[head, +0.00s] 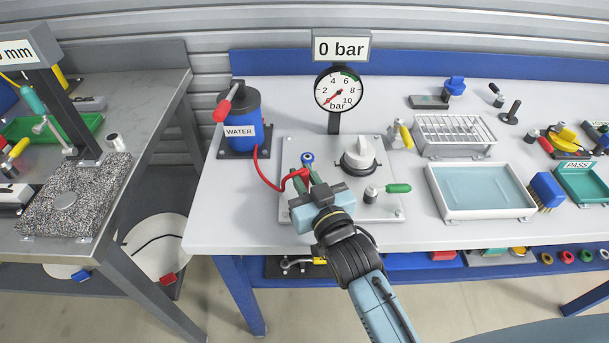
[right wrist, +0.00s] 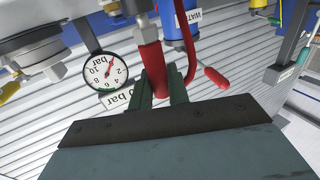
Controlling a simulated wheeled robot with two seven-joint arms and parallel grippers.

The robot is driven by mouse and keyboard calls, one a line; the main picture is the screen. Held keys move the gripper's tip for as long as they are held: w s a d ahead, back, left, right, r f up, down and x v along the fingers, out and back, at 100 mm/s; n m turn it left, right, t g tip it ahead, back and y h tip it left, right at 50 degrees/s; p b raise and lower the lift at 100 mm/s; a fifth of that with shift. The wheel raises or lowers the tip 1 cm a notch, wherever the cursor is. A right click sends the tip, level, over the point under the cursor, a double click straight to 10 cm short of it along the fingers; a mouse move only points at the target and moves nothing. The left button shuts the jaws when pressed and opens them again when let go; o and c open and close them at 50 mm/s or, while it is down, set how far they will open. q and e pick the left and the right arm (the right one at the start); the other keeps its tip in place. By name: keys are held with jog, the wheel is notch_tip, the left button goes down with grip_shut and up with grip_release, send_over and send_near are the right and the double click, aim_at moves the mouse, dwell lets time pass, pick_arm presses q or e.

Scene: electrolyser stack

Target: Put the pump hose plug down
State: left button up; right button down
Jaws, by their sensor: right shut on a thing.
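The red pump hose plug (head: 301,174) is on the end of the red hose (head: 262,172), which runs from the blue WATER pump (head: 245,114). My right gripper (head: 309,184) is shut on the plug above the left part of the pale plate (head: 356,212). In the right wrist view the plug (right wrist: 150,62) stands between the green fingers (right wrist: 166,86), with the hose looping beside it. A small blue ring fitting (head: 307,157) is just behind the plug. I cannot tell whether the plug touches the plate or fitting. My left gripper is out of view.
A round gauge (head: 339,91) under a "0 bar" sign (head: 341,46) stands behind the plate. The plate carries a white knob (head: 361,152) and a green-handled clamp (head: 397,188). A water tray (head: 481,193) and wire rack (head: 455,133) stand right.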

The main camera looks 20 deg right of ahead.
jog(key=shift+f, duration=0.45)
jog(key=c, duration=1.3)
grip_release()
jog(key=shift+c, duration=0.2)
jog(key=shift+r, duration=0.55)
jog(key=s+d, duration=0.1)
jog(key=s, duration=1.1)
jog(key=shift+d, duration=0.15)
jog(key=shift+r, duration=0.1)
